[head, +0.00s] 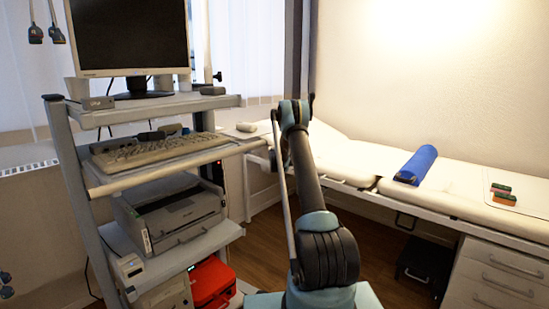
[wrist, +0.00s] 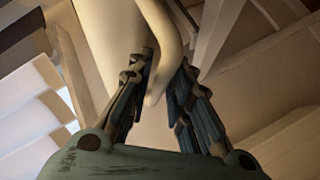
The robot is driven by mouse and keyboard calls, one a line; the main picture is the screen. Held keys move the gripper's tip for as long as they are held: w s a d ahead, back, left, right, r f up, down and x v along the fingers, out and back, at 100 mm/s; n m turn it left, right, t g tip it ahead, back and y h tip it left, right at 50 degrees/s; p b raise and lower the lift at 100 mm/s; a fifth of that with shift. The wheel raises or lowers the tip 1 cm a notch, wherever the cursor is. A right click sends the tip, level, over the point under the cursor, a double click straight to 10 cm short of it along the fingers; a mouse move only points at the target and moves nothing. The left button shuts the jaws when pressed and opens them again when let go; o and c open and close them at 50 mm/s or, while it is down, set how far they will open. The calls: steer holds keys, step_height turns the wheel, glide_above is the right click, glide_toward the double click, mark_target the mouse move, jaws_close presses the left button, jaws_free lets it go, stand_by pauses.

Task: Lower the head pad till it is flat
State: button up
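The head pad (head: 334,143) is the cream padded section at the left end of the couch in the head view. It slopes up to the left, tilted against the flat middle section. My arm stands in front of it and hides part of it. In the wrist view a cream, rounded edge, seemingly of the pad (wrist: 163,22), comes down between the fingers of my gripper (wrist: 165,60). The fingers are apart, one on each side of this edge. I cannot tell whether they press on it. The head view does not show the fingertips clearly.
A blue roll (head: 416,165) and small green and orange boxes (head: 503,195) lie on the flat couch. A trolley with a monitor (head: 130,38), keyboard (head: 155,151) and printer (head: 172,215) stands close on the left. Drawers (head: 497,275) and a black step (head: 424,265) are at the right.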

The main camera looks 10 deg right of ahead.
jaws_close()
steer(key=shift+f, duration=0.1)
step_height(320, 180, down, 7)
steer(key=n+g+h, duration=0.1)
steer(key=n+g, duration=0.1)
steer(key=g, duration=0.1)
steer(key=shift+s, duration=0.25)
jaws_free()
steer(key=shift+d, duration=0.1)
